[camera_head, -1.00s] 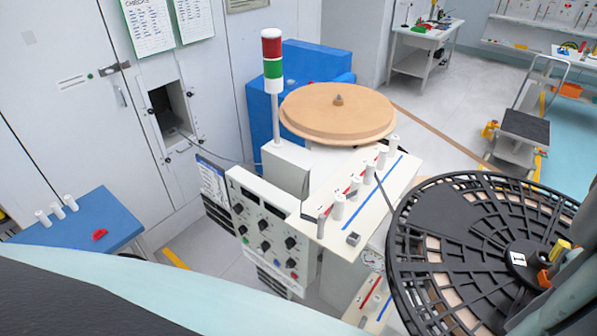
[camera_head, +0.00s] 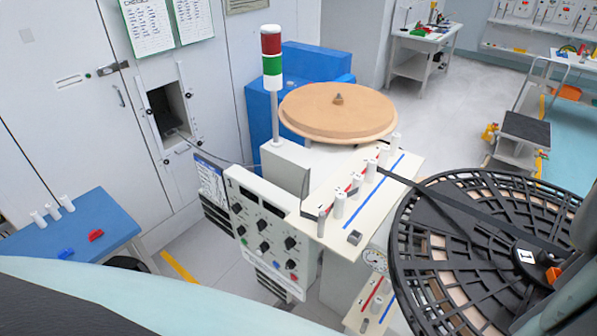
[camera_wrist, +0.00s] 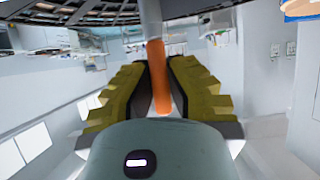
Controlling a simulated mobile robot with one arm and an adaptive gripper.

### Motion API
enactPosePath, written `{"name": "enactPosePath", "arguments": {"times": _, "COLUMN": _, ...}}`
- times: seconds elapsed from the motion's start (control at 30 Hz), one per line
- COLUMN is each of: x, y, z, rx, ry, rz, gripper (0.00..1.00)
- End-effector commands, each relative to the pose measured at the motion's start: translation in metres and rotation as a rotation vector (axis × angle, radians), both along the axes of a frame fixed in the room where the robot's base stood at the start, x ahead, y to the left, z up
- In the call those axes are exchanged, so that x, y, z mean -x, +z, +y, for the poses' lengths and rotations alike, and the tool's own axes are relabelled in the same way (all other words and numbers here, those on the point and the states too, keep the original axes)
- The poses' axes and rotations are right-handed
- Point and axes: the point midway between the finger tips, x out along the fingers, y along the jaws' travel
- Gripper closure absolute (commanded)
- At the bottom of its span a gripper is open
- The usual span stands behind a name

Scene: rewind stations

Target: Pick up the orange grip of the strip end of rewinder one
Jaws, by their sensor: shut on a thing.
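In the wrist view, my gripper (camera_wrist: 158,75) has its ridged yellow fingers on either side of an upright orange grip (camera_wrist: 161,82) and is shut on it. In the head view, a dark strip (camera_head: 455,205) runs from the white station's guide posts across the black slotted reel (camera_head: 425,265). A small orange piece (camera_head: 553,275) shows by the reel's hub, beside a label "1". My arm covers the right edge there, and I cannot make out my fingers.
A white machine with a control panel (camera_head: 262,220), a signal lamp (camera_head: 272,58) and a tan disc (camera_head: 338,108) stands left of the reel. A blue table (camera_head: 105,215) is at far left. Open floor (camera_head: 440,115) lies behind the reel.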

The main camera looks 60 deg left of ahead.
Motion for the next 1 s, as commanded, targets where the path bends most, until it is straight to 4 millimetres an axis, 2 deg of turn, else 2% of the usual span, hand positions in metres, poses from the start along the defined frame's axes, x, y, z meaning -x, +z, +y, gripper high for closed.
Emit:
{"name": "enactPosePath", "arguments": {"times": 0.43, "x": 0.054, "y": 0.003, "z": 0.000, "rx": -0.002, "ry": -0.005, "rz": -0.005, "gripper": 1.00}}
{"name": "enactPosePath", "arguments": {"times": 0.47, "x": 0.058, "y": 0.010, "z": 0.000, "rx": 0.000, "ry": -0.004, "rz": -0.001, "gripper": 1.00}}
{"name": "enactPosePath", "arguments": {"times": 0.8, "x": 0.111, "y": 0.019, "z": 0.002, "rx": -0.005, "ry": -0.006, "rz": 0.008, "gripper": 1.00}}
{"name": "enactPosePath", "arguments": {"times": 1.0, "x": 0.141, "y": 0.017, "z": 0.001, "rx": -0.004, "ry": -0.006, "rz": 0.006, "gripper": 1.00}}
